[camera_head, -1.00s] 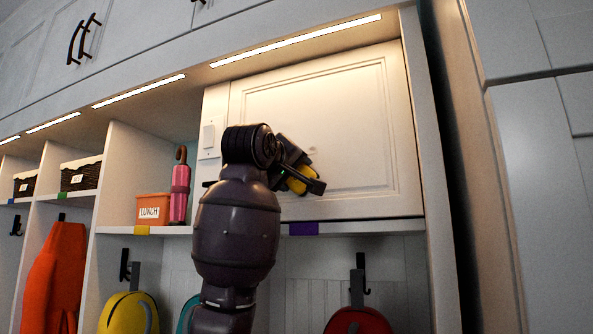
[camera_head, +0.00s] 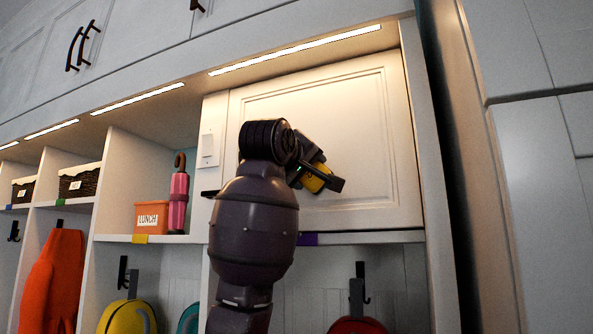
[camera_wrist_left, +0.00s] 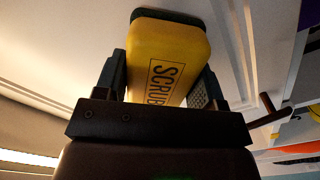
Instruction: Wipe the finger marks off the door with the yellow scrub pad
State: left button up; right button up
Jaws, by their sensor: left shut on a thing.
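The white panelled cabinet door (camera_head: 365,130) is closed at the upper right of the cubbies. My left gripper (camera_head: 322,177) is in front of its middle, shut on the yellow scrub pad (camera_head: 314,183). In the left wrist view the pad (camera_wrist_left: 172,55), lettered "SCRUB" with a dark far end, sits between both fingers of the gripper (camera_wrist_left: 160,82). The pad's dark end is at or very near the door face; I cannot tell whether it touches. No finger marks show on the visible door; my arm and gripper hide part of it.
A dark handle (camera_head: 210,193) sticks out at the door's left, near a white switch plate (camera_head: 208,147). An orange lunch box (camera_head: 151,217) and a pink umbrella (camera_head: 178,200) stand on the shelf at left. Lit strips run above.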

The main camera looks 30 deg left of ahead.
aim_at(338, 169)
pick_arm(q)
jog(key=shift+d, duration=0.4)
jog(key=shift+w+d, duration=0.2)
jog(key=shift+d, duration=2.45)
jog(key=shift+w+d, duration=0.2)
jog(key=shift+d, duration=2.45)
jog(key=shift+a, duration=0.15)
jog(key=shift+s+a+b, duration=0.2)
jog(key=shift+a+b, duration=0.25)
jog(key=shift+a, duration=2.15)
jog(key=shift+s+a, duration=0.15)
jog(key=shift+a, duration=2.65)
jog(key=shift+a, duration=0.15)
jog(key=shift+s+a, duration=0.1)
jog(key=shift+a, duration=1.55)
jog(key=shift+s, duration=0.1)
